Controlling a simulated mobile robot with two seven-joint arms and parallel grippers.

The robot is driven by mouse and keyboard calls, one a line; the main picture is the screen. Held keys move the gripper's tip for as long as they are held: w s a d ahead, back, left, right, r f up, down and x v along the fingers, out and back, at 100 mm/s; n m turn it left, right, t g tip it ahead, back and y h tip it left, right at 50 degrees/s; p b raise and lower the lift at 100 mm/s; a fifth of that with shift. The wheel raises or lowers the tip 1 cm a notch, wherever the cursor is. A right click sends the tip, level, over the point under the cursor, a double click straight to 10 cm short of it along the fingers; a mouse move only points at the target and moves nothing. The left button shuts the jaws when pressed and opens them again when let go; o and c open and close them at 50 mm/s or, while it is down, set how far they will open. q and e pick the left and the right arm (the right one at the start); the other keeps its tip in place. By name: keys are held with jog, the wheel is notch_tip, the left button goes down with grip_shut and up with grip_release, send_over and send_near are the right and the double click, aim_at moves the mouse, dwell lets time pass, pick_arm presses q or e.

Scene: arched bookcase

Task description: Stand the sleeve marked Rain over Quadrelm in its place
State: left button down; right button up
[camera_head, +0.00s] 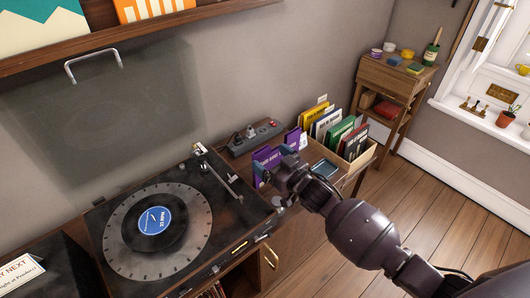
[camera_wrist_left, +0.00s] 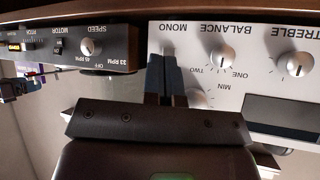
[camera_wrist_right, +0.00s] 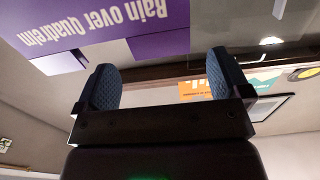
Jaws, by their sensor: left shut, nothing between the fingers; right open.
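The purple sleeve marked Rain over Quadrelm (camera_wrist_right: 110,30) fills the upper left of the right wrist view, its lettering upside down. In the head view a purple sleeve (camera_head: 266,157) stands upright beside my right gripper (camera_head: 272,166). The right gripper's fingers also show in the right wrist view (camera_wrist_right: 163,78), wide apart, with the sleeve's edge beyond them; I cannot tell whether it lies between them. A wooden crate (camera_head: 358,163) holds several coloured sleeves upright, right of the gripper. My left gripper (camera_wrist_left: 161,72) is shut and empty before a control panel.
A turntable (camera_head: 115,215) with a blue-labelled record stands at left under a raised clear lid (camera_head: 110,120). A power strip (camera_head: 255,138) lies behind the purple sleeve. A dark flat device (camera_head: 325,168) lies before the crate. Silver amplifier knobs (camera_wrist_left: 222,52) are near my left gripper.

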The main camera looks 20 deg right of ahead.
pick_arm(q)
jog(key=shift+s+d+r+p, duration=0.15)
jog(key=shift+s+p, duration=0.1)
jog(key=shift+p, duration=0.15)
pick_arm(e)
jog(key=v, duration=0.6)
jog(key=shift+s, duration=0.4)
pick_arm(q)
jog(key=shift+a, duration=0.2)
pick_arm(e)
jog(key=shift+d, duration=0.1)
